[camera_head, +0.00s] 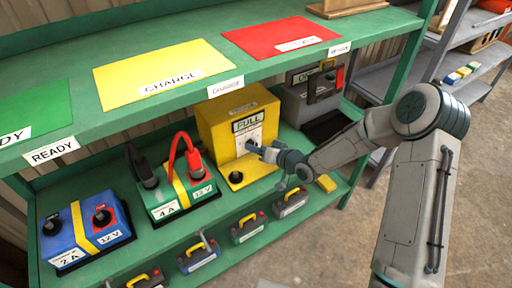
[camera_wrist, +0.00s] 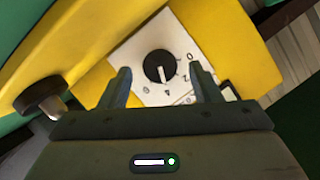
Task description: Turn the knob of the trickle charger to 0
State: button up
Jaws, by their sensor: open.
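The yellow trickle charger (camera_head: 222,125) stands on the middle green shelf, with a sign reading FULL above its white front panel. In the wrist view its black round dial knob (camera_wrist: 158,66) sits on the white panel (camera_wrist: 140,50), with a white pointer line toward the bottom of the picture. A mark like a 0 is to the knob's upper right; other marks are small. My gripper (camera_head: 262,150) is in front of the panel. In the wrist view its open fingers (camera_wrist: 160,82) stand either side of the knob, without visible contact; their depth is hard to tell.
A black round knob (camera_head: 236,177) stands on the charger's yellow base. A green battery (camera_head: 168,205) with red and black clamps and a blue battery (camera_head: 75,240) stand left. A grey unit (camera_head: 305,105) is right. The upper shelf (camera_head: 130,105) hangs above; several small batteries sit below.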

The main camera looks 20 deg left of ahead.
jog(key=shift+x, duration=0.9)
jog(key=shift+c, duration=0.3)
jog(key=c, duration=0.9)
